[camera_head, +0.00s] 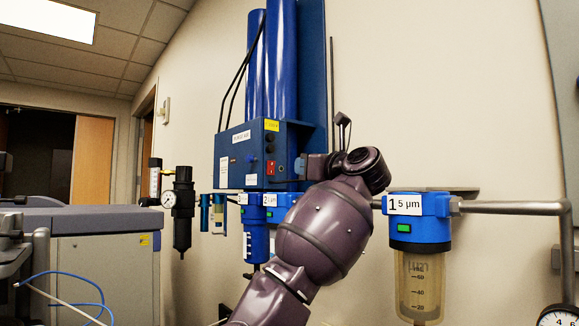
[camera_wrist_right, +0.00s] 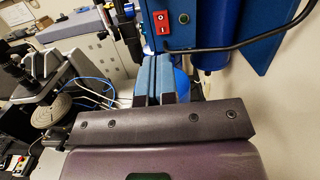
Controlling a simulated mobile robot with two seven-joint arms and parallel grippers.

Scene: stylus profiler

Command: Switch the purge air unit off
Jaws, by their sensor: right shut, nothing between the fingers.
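The purge air unit is a blue box (camera_head: 240,160) on the wall below two tall blue cylinders. It also shows at the top of the right wrist view (camera_wrist_right: 215,28). Its red rocker switch (camera_head: 270,168) is on the front face, and shows in the wrist view (camera_wrist_right: 163,20) too. I cannot tell which side of the rocker is pressed. My right gripper (camera_head: 300,167) is beside the box's right edge, its blue-grey fingers (camera_wrist_right: 157,62) shut and empty. In the wrist view the fingertips lie below the switch, apart from it. My left gripper is out of view.
Blue filter housings (camera_head: 255,225) hang under the box, partly behind my right arm. A larger filter labelled 1 (camera_head: 417,220) and a metal pipe (camera_head: 515,207) are to the right.

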